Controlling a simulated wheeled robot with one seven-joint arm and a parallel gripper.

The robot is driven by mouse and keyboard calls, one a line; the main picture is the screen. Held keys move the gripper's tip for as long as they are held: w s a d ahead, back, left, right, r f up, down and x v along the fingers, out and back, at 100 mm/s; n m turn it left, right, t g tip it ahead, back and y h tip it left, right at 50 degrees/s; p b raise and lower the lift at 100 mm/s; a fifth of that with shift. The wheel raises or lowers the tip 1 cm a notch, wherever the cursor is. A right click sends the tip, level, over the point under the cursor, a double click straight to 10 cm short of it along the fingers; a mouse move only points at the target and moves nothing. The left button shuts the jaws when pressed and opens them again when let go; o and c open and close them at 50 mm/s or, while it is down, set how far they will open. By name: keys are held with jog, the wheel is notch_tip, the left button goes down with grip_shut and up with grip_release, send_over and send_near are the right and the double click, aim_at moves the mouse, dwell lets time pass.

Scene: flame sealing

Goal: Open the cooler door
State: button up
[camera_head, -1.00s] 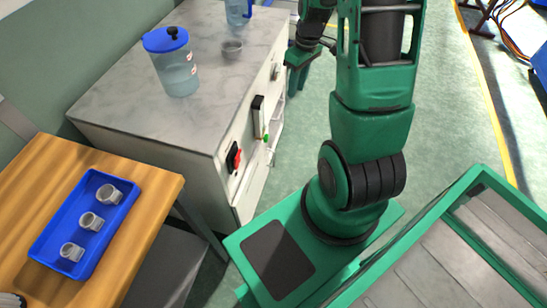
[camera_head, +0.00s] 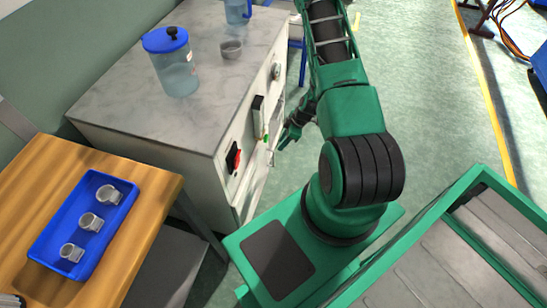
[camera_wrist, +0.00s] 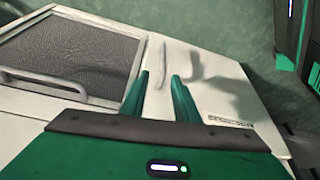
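The cooler is probably the white cabinet (camera_head: 222,180) with the marble-look top in the head view; its front is seen at a steep angle. In the wrist view a white front panel (camera_wrist: 215,75) carries a slim pale handle (camera_wrist: 165,68). My gripper (camera_wrist: 167,82) has its two green fingers apart with nothing between them. The handle lies ahead of the fingertips, roughly in line with the gap; whether the fingers touch the panel is unclear. In the head view my gripper (camera_head: 279,143) is beside the cabinet front, at its right.
A dark textured panel (camera_wrist: 80,55) with its own grey handle (camera_wrist: 48,83) is at the left in the wrist view. A blue-lidded jar (camera_head: 175,70) stands on top. A wooden table (camera_head: 150,200) holds a blue tray (camera_head: 50,225).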

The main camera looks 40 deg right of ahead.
jog(key=f, duration=0.2)
send_over(273, 165)
jog(key=f, duration=1)
jog(key=shift+w+d, duration=0.25)
jog(key=shift+c, duration=0.3)
